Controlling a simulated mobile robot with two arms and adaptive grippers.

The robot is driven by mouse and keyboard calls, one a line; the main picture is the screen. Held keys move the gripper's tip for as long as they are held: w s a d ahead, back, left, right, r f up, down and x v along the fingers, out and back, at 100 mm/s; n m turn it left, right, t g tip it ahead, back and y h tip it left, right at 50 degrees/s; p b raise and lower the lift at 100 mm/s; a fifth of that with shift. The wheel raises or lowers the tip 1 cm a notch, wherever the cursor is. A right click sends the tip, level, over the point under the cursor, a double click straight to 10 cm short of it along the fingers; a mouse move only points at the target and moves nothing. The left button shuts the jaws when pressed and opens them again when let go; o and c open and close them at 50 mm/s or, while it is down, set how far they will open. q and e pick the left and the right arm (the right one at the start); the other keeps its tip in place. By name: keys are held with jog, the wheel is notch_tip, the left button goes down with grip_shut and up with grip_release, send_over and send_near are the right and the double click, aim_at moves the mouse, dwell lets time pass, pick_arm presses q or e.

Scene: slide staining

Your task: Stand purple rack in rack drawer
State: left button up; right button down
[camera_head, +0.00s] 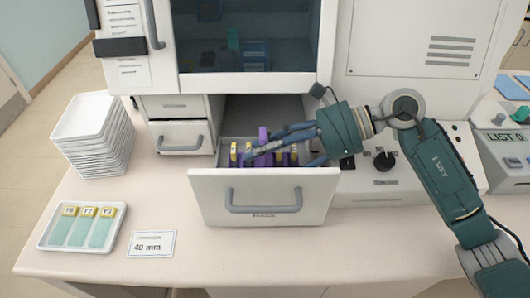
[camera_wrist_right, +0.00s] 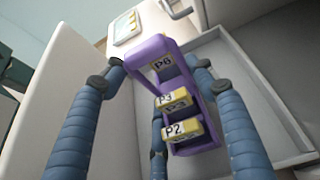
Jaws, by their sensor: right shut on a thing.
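The purple rack (camera_head: 263,136) is in the open rack drawer (camera_head: 262,191), with its top above the drawer's front panel. In the right wrist view the purple rack (camera_wrist_right: 150,50) looks upright and carries slides with yellow labels (camera_wrist_right: 178,130) reading P6, P3 and P2. My right gripper (camera_head: 262,150) reaches into the drawer from the right and is shut on the purple rack. Its blue fingers show on both sides of the rack in the wrist view. The rack's base is hidden by the drawer front in the head view. My left gripper is not in view.
A smaller closed drawer (camera_head: 183,138) is left of the open one. Machine knobs (camera_head: 385,161) are to the right.

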jog(key=shift+r, duration=0.1)
jog(key=c, duration=1.1)
grip_release()
jog(key=shift+f, duration=0.25)
jog(key=o, duration=0.5)
jog(key=shift+c, duration=0.2)
jog(key=shift+r, duration=0.15)
